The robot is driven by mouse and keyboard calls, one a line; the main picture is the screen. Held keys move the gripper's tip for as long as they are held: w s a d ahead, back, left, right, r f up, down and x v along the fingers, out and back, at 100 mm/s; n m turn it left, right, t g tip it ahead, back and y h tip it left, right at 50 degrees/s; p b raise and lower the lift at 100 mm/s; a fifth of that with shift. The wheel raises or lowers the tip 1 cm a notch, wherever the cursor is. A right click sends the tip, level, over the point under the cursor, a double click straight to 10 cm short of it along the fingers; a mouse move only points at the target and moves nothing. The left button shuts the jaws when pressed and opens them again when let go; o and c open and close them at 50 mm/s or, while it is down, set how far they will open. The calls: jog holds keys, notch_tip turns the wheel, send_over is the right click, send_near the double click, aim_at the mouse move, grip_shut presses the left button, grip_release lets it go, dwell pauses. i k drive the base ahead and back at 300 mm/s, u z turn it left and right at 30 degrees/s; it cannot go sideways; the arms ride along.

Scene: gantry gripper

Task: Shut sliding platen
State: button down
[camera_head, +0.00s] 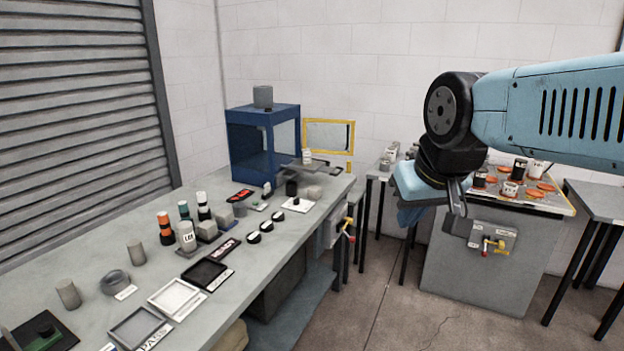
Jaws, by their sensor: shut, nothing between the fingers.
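A blue box-shaped machine (263,150) stands at the far end of the long workbench. Its yellow-framed clear door (329,135) stands open to the right. A thin grey plate, which looks like the sliding platen (318,168), sticks out of the machine's front towards the right. A small white bottle (307,157) stands on or beside it; I cannot tell which. My gripper (457,222) points down, shut and empty, to the right of the machine.
The long workbench (110,250) holds several cylinders, trays and labelled parts. A grey cabinet (475,270) with several cups on top stands behind my gripper. A small table (598,205) stands at the right. Open floor (385,315) lies between the benches.

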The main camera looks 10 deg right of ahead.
aim_at(317, 166)
jog(key=u, duration=0.4)
jog(key=k, duration=0.1)
jog(key=z, duration=0.55)
jog(key=i, duration=0.8)
jog(key=u, duration=0.15)
jog(key=k, duration=0.9)
jog(key=z, duration=0.2)
jog(key=i, duration=1.05)
